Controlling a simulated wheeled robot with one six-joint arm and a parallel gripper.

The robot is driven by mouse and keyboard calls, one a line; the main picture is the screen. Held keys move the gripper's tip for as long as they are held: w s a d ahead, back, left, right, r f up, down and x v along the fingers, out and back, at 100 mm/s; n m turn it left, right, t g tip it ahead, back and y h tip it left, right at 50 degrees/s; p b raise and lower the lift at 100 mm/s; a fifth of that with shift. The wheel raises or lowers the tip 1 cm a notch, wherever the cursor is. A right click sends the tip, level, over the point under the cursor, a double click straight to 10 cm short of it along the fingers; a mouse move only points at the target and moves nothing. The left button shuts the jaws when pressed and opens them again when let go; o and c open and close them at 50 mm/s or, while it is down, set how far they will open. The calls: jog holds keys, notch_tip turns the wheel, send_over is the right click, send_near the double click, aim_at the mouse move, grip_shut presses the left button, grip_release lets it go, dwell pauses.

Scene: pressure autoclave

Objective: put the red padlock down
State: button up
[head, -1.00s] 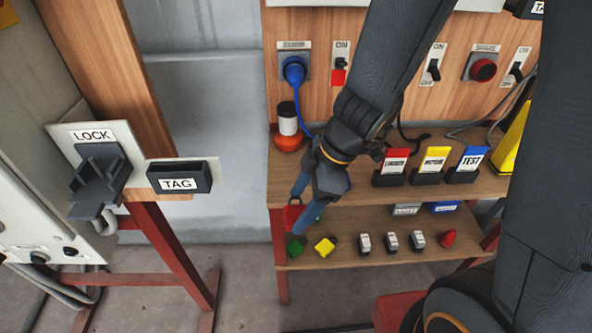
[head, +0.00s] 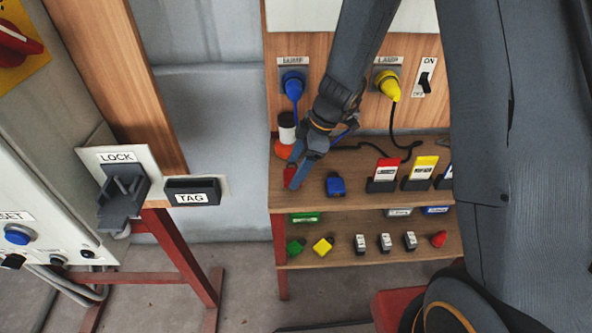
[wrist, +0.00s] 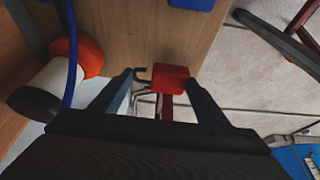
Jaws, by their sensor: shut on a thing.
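The red padlock (head: 289,176) is between the fingers of my gripper (head: 298,168), at the left end of the upper wooden shelf (head: 360,205). In the wrist view the red padlock (wrist: 171,78) sits between the two fingertips, its dark shackle pointing left. My gripper (wrist: 158,80) is shut on it. The padlock shows near the shelf's edge, with floor also visible around it. I cannot tell whether it touches the shelf. My fingers partly cover it in the head view.
A blue padlock (head: 336,184) stands on the upper shelf just right of my gripper. A white-and-orange lamp (head: 286,130) stands behind. Tag holders (head: 383,177) stand further right. Green (head: 296,246) and yellow (head: 324,246) padlocks lie on the lower shelf.

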jog(key=shift+w, duration=0.45)
jog(key=shift+f+p, duration=0.8)
jog(key=shift+f, duration=0.95)
jog(key=shift+f, duration=0.1)
jog(key=o, duration=1.1)
jog(key=shift+d+r, duration=0.1)
jog(key=shift+r, duration=0.3)
jog(key=b+v, duration=0.3)
jog(key=v, duration=0.8)
jog(key=s+d+r+m+h, duration=0.1)
jog(key=s+d+m, duration=0.2)
jog(key=s+m, duration=0.2)
jog(key=s+d+r+m+h, duration=0.1)
jog(key=s+d+m+h, duration=0.1)
jog(key=s+m, duration=0.4)
jog(key=s+d+m+h, duration=0.1)
jog(key=s+d+m, duration=0.4)
jog(key=s+m, duration=0.1)
jog(key=shift+d+r+m+t, duration=0.1)
jog(key=shift+r+m+t, duration=0.2)
jog(key=shift+r, duration=0.1)
